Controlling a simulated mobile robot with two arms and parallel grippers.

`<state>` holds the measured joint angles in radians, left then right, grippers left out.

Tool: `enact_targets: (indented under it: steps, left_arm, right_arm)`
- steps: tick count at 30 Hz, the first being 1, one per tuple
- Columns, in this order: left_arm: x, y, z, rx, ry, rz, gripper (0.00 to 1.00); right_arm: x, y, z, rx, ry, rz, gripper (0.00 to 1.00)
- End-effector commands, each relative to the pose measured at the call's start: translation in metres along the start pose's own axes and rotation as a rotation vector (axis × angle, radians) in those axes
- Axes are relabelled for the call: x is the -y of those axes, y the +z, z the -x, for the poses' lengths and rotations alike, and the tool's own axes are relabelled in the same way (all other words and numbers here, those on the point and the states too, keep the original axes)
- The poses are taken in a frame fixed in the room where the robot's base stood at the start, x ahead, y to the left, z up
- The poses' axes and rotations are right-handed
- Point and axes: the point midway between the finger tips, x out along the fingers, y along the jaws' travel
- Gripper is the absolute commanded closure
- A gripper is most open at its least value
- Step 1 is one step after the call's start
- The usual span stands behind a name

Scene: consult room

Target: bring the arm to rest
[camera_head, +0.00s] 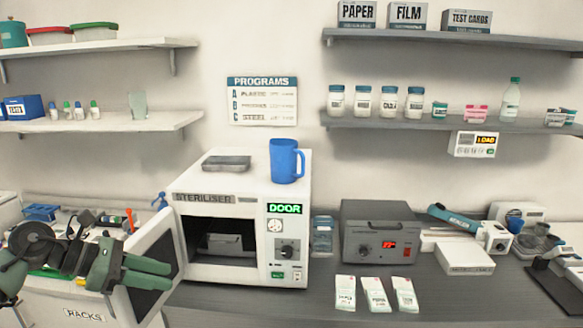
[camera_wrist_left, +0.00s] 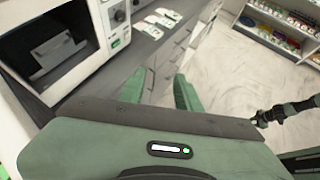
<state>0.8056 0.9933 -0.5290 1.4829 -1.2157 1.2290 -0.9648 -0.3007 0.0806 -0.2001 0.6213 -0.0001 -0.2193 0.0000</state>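My left gripper (camera_head: 158,274) is at the lower left of the head view, in front of the steriliser's open door (camera_head: 150,262). Its two green fingers are apart with nothing between them. The left wrist view also shows the spread fingers (camera_wrist_left: 168,92) with only the cabinet front and floor beyond. A dark and green arm part (camera_wrist_left: 285,110), likely my right arm, shows at the right of the left wrist view. Its end is too small to tell whether it is open or shut.
The steriliser (camera_head: 240,190) has a tray (camera_head: 225,243) inside and a blue mug (camera_head: 287,160) on top. Three pouches (camera_head: 375,294) lie on the counter before a grey device (camera_head: 380,225). A racks cabinet (camera_head: 85,300) is below the left arm. Open floor (camera_wrist_left: 235,90) lies beyond the counter.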

Motion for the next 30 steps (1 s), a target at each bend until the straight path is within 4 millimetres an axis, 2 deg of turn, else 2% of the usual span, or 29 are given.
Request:
enact_targets:
  steps: [1, 3, 4, 7, 9, 11, 14, 17, 19, 21, 23, 24, 25, 26, 27, 30]
  left_arm:
    - [0.016, 0.018, -0.034, 0.127, -0.015, 0.07, 0.67]
    - [0.03, 0.048, -0.062, 0.321, -0.012, 0.205, 0.67]
    - [0.035, 0.059, -0.071, 0.401, -0.01, 0.272, 0.67]
    - [0.045, 0.088, -0.085, 0.659, -0.003, 0.54, 0.67]
    - [0.046, 0.095, -0.086, 0.823, 0.008, 0.759, 0.67]
    - [0.044, 0.091, -0.083, 0.951, 0.023, 0.964, 0.67]
    - [0.038, 0.063, -0.077, 1.139, 0.069, 1.333, 0.67]
    - [0.041, 0.011, -0.074, 1.286, 0.145, 1.728, 0.67]
    - [0.053, -0.035, -0.075, 1.363, 0.223, 2.013, 0.67]
    - [0.075, -0.084, -0.078, 1.416, 0.325, 2.29, 0.67]
    - [0.1, -0.122, -0.082, 1.439, 0.422, 2.506, 0.67]
    - [0.119, -0.144, -0.083, 1.445, 0.49, 2.634, 0.67]
    - [0.133, -0.159, -0.085, 1.445, 0.541, 2.717, 0.67]
    - [0.147, -0.171, -0.086, -1.391, -0.569, -2.695, 0.67]
    - [0.164, -0.185, -0.086, -1.311, -0.596, -2.63, 0.67]
    - [0.203, -0.211, -0.088, -1.151, -0.652, -2.499, 0.67]
  right_arm:
    - [0.001, 0.002, 0.0, 0.003, -0.001, 0.0, 0.64]
    - [0.001, 0.003, 0.0, 0.005, -0.001, 0.0, 0.64]
    - [0.001, 0.003, 0.0, 0.005, -0.001, 0.0, 0.64]
    - [0.001, 0.003, 0.0, 0.004, -0.001, 0.0, 0.64]
    - [0.0, 0.002, 0.0, 0.003, 0.0, 0.0, 0.64]
    - [0.0, 0.002, 0.0, 0.003, 0.0, 0.0, 0.64]
    - [0.0, 0.002, 0.0, 0.003, 0.0, 0.0, 0.64]
    - [0.0, 0.002, 0.0, 0.003, 0.0, 0.0, 0.64]
    - [0.001, 0.002, 0.0, 0.003, -0.001, 0.0, 0.64]
    - [0.001, 0.001, 0.0, 0.003, -0.001, 0.0, 0.64]
    - [0.001, 0.001, 0.0, 0.002, -0.001, 0.0, 0.64]
    - [0.001, 0.0, 0.0, 0.002, -0.001, 0.0, 0.64]
    - [0.001, 0.0, 0.0, 0.002, -0.001, 0.0, 0.64]
    - [0.001, 0.0, 0.0, 0.001, -0.001, 0.0, 0.64]
    - [0.001, 0.0, 0.0, 0.001, -0.001, 0.0, 0.64]
    - [0.001, 0.0, 0.0, 0.001, -0.001, 0.0, 0.64]
